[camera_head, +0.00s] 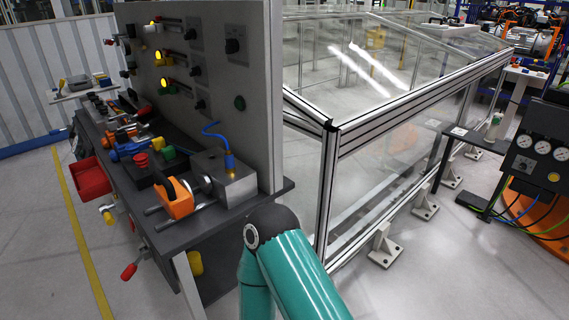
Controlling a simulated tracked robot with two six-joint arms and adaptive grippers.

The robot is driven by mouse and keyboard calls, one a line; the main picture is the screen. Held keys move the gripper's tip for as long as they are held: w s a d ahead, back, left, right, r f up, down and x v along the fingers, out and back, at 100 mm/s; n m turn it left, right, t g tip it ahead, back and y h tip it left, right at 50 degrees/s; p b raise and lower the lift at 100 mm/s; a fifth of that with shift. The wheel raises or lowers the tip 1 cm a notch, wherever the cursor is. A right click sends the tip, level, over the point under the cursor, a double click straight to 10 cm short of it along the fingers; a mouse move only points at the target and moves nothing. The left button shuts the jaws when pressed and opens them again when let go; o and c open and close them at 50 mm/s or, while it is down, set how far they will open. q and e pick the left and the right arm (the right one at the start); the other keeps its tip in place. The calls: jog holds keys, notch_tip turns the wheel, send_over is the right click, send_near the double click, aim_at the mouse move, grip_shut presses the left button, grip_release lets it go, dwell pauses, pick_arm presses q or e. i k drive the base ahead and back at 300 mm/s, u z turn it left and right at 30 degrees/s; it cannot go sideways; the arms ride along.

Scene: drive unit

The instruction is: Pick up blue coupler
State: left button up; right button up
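A blue part (126,150) lies on the dark workbench (215,222), left of a red button and among small coloured parts. A blue plug-like piece (229,161) stands upright on a grey metal block (222,182), with a blue cable running up from it. I cannot tell for certain which of these is the blue coupler. A teal arm of mine rises from the bottom centre, in front of the bench's right end. Neither of my grippers shows, so their state is hidden.
An upright grey panel (238,75) with knobs and yellow lamps backs the bench. An orange part (177,198) and a red button (141,160) sit near its front. A red bin (90,178) hangs at the front edge. A glass-walled metal frame (420,102) stands to the right.

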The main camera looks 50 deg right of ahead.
aim_at(229, 162)
jog(key=z, duration=0.4)
jog(key=i, duration=1)
